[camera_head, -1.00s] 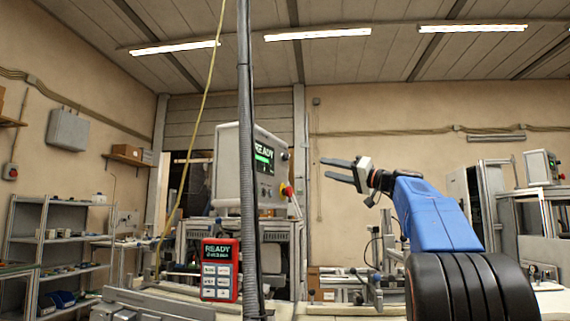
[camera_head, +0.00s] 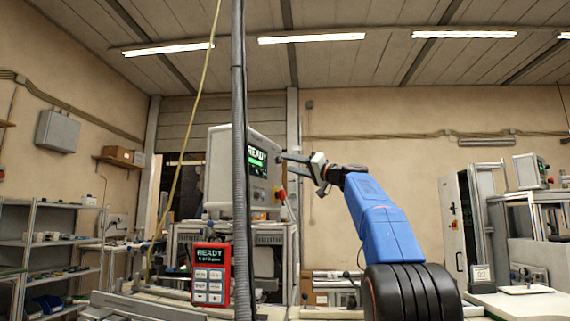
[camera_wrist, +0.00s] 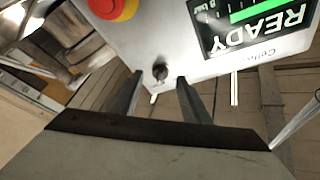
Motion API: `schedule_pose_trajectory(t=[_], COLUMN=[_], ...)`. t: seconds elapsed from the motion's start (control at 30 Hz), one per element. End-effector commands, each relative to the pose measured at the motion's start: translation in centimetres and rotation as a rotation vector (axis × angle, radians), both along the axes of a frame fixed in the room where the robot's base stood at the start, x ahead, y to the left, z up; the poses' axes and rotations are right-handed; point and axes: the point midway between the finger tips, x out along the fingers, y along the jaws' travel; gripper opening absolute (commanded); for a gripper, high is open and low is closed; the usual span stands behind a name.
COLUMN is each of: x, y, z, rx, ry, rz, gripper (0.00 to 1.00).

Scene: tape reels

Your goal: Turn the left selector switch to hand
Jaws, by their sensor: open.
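A black selector switch (camera_wrist: 160,72) sits on a light grey control panel (camera_wrist: 150,35), which appears turned over in the wrist view. Its pointer setting and labels are too small to read. My gripper (camera_wrist: 159,77) is open, with its two dark fingers on either side of the switch in that view. I cannot tell whether they touch it. In the head view my gripper (camera_head: 281,164) is at the right side of the panel box (camera_head: 222,170), fingers pointing left. The switch is not clear there.
A red stop button on a yellow base (camera_wrist: 113,6) is beside the switch, and a READY screen (camera_wrist: 250,20) is on its other side. A grey vertical post (camera_head: 239,120) crosses the head view. A red READY pendant (camera_head: 210,272) hangs lower left.

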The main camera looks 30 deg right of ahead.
Motion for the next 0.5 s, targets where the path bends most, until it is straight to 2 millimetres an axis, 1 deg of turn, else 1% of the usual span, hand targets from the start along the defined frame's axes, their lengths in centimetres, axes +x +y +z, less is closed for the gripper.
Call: schedule_pose_trajectory(t=[0.03, 0.2, 0.33, 0.5], x=[0.8, 2.2, 2.7, 2.9], y=[0.5, 1.1, 1.4, 1.5], z=[0.2, 0.7, 1.0, 1.1], rx=[0.000, 0.000, 0.000, 0.000], ry=[-0.001, -0.001, 0.000, -0.001], rz=[0.003, 0.002, 0.001, 0.001], gripper=[0.43, 0.43, 0.43, 0.43])
